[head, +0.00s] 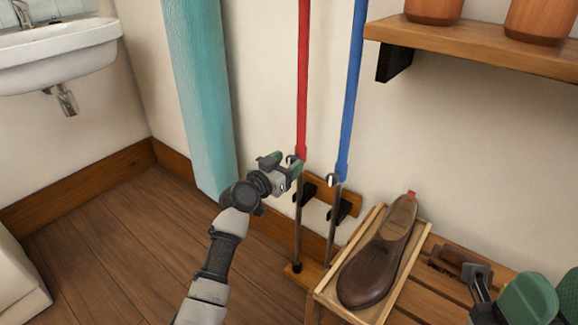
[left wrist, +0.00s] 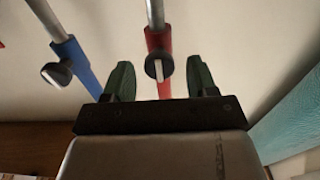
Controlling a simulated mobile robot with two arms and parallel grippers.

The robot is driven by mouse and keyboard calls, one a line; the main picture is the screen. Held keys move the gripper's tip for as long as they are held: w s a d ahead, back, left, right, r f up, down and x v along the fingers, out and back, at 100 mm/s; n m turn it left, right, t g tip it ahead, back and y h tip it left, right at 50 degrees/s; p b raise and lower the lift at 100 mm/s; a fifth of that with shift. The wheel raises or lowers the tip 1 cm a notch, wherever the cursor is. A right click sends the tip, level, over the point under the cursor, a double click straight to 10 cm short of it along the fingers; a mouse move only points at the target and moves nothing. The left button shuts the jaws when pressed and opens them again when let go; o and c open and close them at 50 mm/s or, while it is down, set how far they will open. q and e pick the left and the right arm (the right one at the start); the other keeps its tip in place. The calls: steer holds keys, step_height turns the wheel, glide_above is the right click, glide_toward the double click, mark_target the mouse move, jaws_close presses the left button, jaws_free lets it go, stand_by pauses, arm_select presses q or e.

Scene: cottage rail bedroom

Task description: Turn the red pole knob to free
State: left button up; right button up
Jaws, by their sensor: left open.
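The red pole (head: 303,80) runs down the wall, with a thin metal rod (head: 298,225) below its lower end. Its small dark knob (head: 291,159) is partly hidden by my left gripper (head: 284,164) in the head view. In the left wrist view the round dark knob (left wrist: 158,65) faces the camera, on the red pole (left wrist: 160,42). My left gripper (left wrist: 159,82) is open, with one green finger on each side of the knob and a visible gap to both. I cannot tell how the knob is turned.
A blue pole (head: 354,85) with its own knob (head: 333,179) stands close to the right of the red one. A teal column (head: 203,100) is at left. A tray (head: 318,292) with a brown shoe form (head: 373,262) lies at lower right, below a wooden shelf (head: 470,45).

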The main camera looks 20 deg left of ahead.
arm_select(q)
steer(key=shift+w+d, duration=0.25)
steer(key=shift+w, duration=0.25)
steer(key=c, duration=0.9)
steer(key=shift+c, duration=0.2)
